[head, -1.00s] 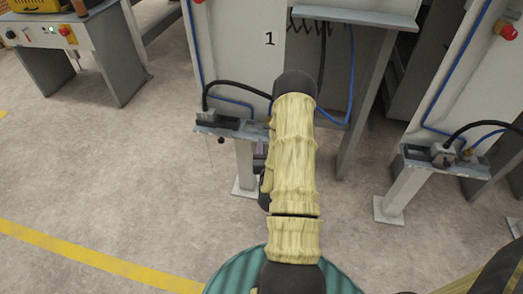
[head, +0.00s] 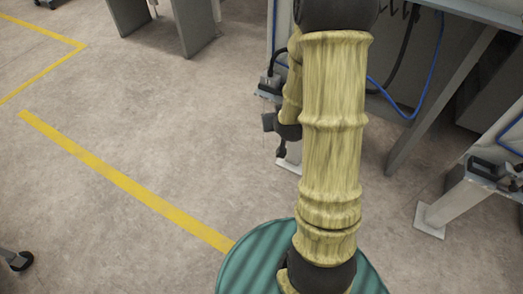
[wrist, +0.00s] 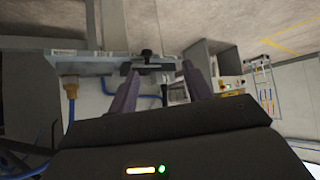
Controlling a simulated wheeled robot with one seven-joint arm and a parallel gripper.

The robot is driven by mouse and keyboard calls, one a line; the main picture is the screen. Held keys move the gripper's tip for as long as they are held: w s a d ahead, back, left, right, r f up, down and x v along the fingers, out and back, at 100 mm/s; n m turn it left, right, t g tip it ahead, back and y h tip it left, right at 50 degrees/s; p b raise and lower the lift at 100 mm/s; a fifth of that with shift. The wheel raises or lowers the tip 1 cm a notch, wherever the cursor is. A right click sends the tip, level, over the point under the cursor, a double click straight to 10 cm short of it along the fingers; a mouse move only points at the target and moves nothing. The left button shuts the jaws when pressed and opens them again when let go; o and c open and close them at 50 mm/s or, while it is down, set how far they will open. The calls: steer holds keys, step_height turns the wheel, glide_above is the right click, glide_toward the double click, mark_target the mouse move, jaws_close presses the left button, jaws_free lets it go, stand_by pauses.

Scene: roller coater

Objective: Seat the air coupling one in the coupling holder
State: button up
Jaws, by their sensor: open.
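In the wrist view my gripper (wrist: 158,78) is open, its two purple-grey fingers apart with nothing held between them. Just beyond the fingertips is a grey shelf (wrist: 100,64) carrying a black clamp-like part (wrist: 147,66), which may be the coupling holder. A brass fitting (wrist: 71,90) with a blue hose hangs at the shelf's left, apart from my fingers; it may be the air coupling. A black cable plug (wrist: 165,92) shows between the fingers, farther back. In the head view my arm hides most of the shelf, and the fingers cannot be made out.
A blue hose (head: 412,108) loops beside the machine, right of my arm. A second station's shelf (head: 482,172) and its leg stand at the right. Open floor with a yellow line (head: 130,183) lies to the left. A grey cabinet (wrist: 208,60) shows in the wrist view.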

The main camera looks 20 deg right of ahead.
steer(key=s+a+r+n+g+y, duration=0.1)
steer(key=s+a+r+g, duration=0.2)
steer(key=s+a, duration=0.2)
steer(key=s+a+r+n+g+y, duration=0.1)
steer(key=s+a+r+g, duration=0.2)
steer(key=s+a, duration=0.3)
steer(key=s+r, duration=0.1)
steer(key=s, duration=0.3)
steer(key=shift+g, duration=0.3)
steer(key=w+r+p+v, duration=0.1)
steer(key=w+p+v, duration=0.2)
steer(key=p+v, duration=1.3)
steer(key=w+p+v, duration=0.4)
steer(key=p+v, duration=1.3)
steer(key=p, duration=0.1)
steer(key=shift+w+r, duration=0.3)
steer(key=shift+r, duration=0.05)
